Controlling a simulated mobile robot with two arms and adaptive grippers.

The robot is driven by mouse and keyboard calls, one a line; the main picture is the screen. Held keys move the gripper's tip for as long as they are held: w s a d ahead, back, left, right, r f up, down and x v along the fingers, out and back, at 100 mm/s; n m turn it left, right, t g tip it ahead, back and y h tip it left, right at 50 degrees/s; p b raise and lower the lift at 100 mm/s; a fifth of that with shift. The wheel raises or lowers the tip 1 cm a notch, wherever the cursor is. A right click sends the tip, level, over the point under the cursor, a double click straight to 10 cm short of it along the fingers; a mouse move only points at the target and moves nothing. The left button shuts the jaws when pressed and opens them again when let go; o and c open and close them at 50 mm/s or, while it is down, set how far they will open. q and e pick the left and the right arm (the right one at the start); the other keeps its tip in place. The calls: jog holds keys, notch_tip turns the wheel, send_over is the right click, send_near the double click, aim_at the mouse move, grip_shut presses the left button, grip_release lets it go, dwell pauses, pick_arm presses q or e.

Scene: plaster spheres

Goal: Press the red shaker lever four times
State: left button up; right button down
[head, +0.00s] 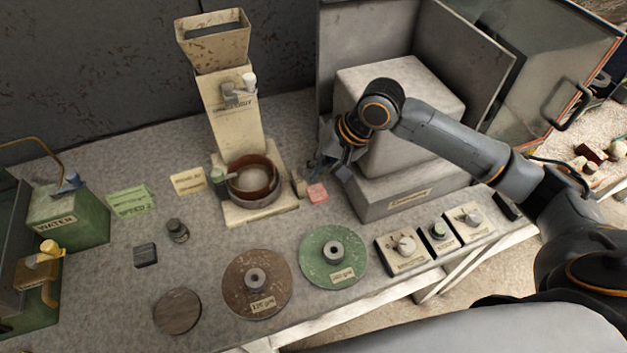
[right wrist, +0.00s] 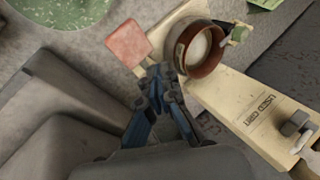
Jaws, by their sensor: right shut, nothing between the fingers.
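The red shaker lever shows as a pinkish-red square pad (head: 317,193) at the right side of the cream dispenser's base (head: 240,213) in the head view. In the right wrist view the red pad (right wrist: 129,43) lies just beyond and to the left of my fingertips. My right gripper (head: 319,172) reaches in over the bench from the right, close behind the pad. In the right wrist view its fingers (right wrist: 158,74) are together with nothing between them. They look apart from the pad; the exact height gap is hard to tell. My left gripper is not in view.
The dispenser column (head: 232,110) stands left of my gripper, with a brown-rimmed bowl (head: 253,178) at its base. A grey machine block (head: 410,193) stands close on the right. Round green (head: 318,262) and brown (head: 240,292) discs and control knobs (head: 405,247) lie in front.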

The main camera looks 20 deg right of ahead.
aim_at(318, 186)
jog(key=shift+s+f, duration=0.15)
jog(key=shift+f, duration=0.1)
jog(key=shift+s+f+p, duration=0.2)
jog(key=shift+s+f, duration=0.2)
jog(key=shift+f, duration=0.5)
jog(key=shift+s+f+p, duration=0.15)
jog(key=shift+s+f, duration=0.2)
jog(key=shift+f, duration=0.5)
dwell(2.0)
jog(key=r+p, duration=0.2)
jog(key=shift+w+p, duration=0.3)
jog(key=shift+w+r+p, duration=0.3)
jog(key=shift+r+p, duration=0.3)
jog(key=shift+p, duration=0.1)
jog(key=shift+w+r+p, duration=0.3)
jog(key=shift+r+p, duration=0.25)
jog(key=shift+p, duration=0.1)
jog(key=r+p, duration=0.1)
jog(key=w+r+p, duration=0.1)
jog(key=r+p, duration=0.1)
jog(key=w+r+p, duration=0.1)
jog(key=p, duration=0.1)
jog(key=shift+r, duration=0.3)
